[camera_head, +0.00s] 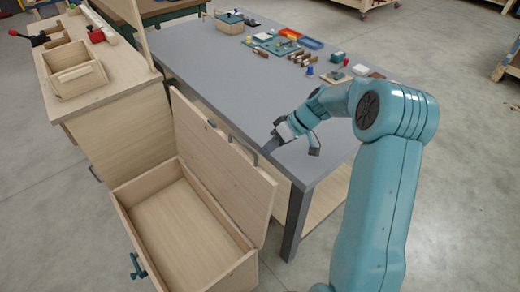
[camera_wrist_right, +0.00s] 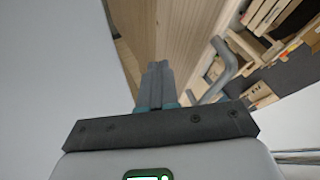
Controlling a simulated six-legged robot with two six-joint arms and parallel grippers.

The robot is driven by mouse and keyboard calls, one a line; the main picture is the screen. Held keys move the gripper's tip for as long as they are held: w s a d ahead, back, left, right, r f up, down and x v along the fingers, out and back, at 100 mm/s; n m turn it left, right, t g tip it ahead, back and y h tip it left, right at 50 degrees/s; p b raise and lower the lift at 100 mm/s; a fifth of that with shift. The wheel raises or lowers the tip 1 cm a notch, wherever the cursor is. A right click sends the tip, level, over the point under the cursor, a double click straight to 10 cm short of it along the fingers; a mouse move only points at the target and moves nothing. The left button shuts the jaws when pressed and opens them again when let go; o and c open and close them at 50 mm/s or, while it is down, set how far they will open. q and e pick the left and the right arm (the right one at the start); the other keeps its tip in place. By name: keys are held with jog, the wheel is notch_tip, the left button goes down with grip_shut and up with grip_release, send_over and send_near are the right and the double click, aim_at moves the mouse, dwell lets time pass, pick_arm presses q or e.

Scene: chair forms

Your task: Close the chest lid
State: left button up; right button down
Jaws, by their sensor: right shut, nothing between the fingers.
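The wooden chest (camera_head: 127,219) stands low in front of me, open and empty. Its lid (camera_head: 226,172) is raised steeply and leans toward the grey table. A grey handle (camera_head: 245,149) is on the lid near its upper edge; it also shows in the right wrist view (camera_wrist_right: 222,68). My right gripper (camera_head: 271,147) is shut and empty, just beyond the lid's upper edge on the table side. In the right wrist view its shut fingers (camera_wrist_right: 158,76) point along the lid's wood (camera_wrist_right: 178,35); I cannot tell whether they touch it. My left gripper is out of view.
The grey table (camera_head: 215,70) stands right behind the lid, with a basket (camera_head: 230,26), trays and several small items at its far end. A wooden bench (camera_head: 112,87) with an open box (camera_head: 77,80) is at the left. Open floor lies at the right.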

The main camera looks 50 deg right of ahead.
jog(key=a, duration=0.3)
jog(key=shift+w+a+r, duration=0.25)
jog(key=shift+r, duration=0.05)
jog(key=shift+a, duration=0.15)
